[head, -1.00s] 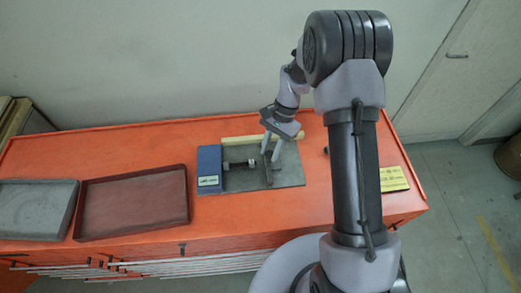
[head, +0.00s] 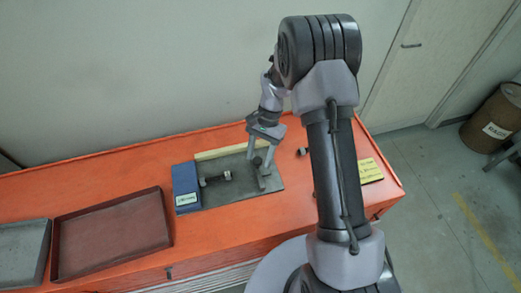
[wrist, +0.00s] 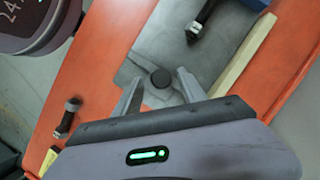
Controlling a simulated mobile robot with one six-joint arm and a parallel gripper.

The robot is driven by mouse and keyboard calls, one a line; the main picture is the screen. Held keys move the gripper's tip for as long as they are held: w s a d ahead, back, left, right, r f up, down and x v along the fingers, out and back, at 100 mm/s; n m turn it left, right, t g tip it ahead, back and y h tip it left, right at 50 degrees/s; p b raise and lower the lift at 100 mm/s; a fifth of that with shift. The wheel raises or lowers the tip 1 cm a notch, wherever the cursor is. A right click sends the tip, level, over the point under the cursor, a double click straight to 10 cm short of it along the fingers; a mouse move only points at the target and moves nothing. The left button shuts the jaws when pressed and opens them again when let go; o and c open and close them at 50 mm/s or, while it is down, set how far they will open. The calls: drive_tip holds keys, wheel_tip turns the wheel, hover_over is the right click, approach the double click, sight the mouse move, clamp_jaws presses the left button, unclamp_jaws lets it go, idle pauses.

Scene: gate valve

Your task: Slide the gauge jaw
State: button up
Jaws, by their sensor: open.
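The gauge is a grey plate (head: 225,195) on the orange bench, with a labelled blue block (head: 186,188) at its left end. The gauge jaw (head: 264,180) is a dark grey upright piece near the plate's right end. Its round black knob (wrist: 160,78) shows in the wrist view. A black rod part with a silver collar (head: 216,178) lies on the plate between block and jaw, with a gap before the jaw. My gripper (head: 262,160) is open at the jaw, fingers either side of the knob; I cannot tell whether they touch it.
A pale wooden strip (head: 225,151) runs behind the plate. A second black and silver part (head: 303,152) and a yellow pad (head: 370,170) lie to the right. A reddish-brown tray (head: 115,238) and a grey tray (head: 22,255) stand left.

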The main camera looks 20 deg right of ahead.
drive_tip(key=p+v, duration=0.2)
drive_tip(key=v, duration=1.5)
drive_tip(key=shift+r, duration=0.2)
drive_tip(key=s+a+n+t+h+b, duration=0.1)
drive_tip(key=s+a+n+t+b, duration=0.35)
drive_tip(key=s+b, duration=1.05)
drive_tip(key=s+a+f+t+b, duration=0.3)
drive_tip(key=s+f+b, duration=0.4)
drive_tip(key=s, duration=0.3)
drive_tip(key=shift+f+t+b, duration=0.4)
drive_tip(key=shift+t+b, duration=0.35)
